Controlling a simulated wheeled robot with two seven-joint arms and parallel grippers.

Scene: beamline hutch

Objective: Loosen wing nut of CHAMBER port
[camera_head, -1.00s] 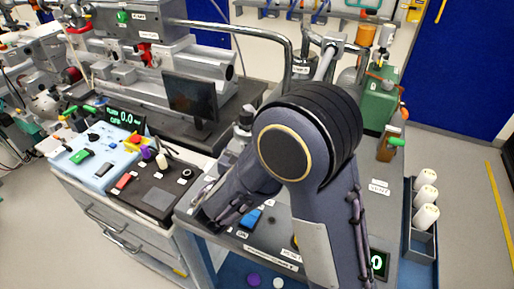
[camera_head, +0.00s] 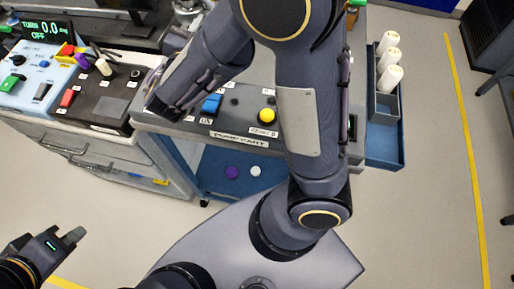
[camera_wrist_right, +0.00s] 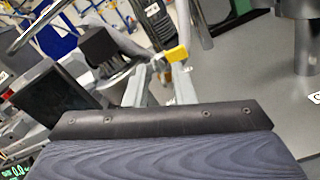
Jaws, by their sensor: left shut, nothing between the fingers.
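I cannot make out the CHAMBER port or its wing nut in the current head view. A small yellow part (camera_wrist_right: 177,53) shows in the right wrist view, beyond the dark wrist plate; I cannot tell what it is. My left gripper (camera_head: 75,236) is shut and empty over the floor at the lower left of the head view. My right arm bends over the pump cart (camera_head: 240,139) in the head view, and its gripper is hidden there. In the right wrist view the right gripper's grey fingers (camera_wrist_right: 158,82) stand apart, and I see nothing clearly held.
The cart top has a yellow button (camera_head: 267,115) and a blue switch (camera_head: 211,103). A blue tray (camera_head: 385,147) with white cylinders (camera_head: 388,58) adjoins its right side. A control bench (camera_head: 100,143) stands left. A dark monitor (camera_wrist_right: 55,95) shows in the wrist view. Floor is free right.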

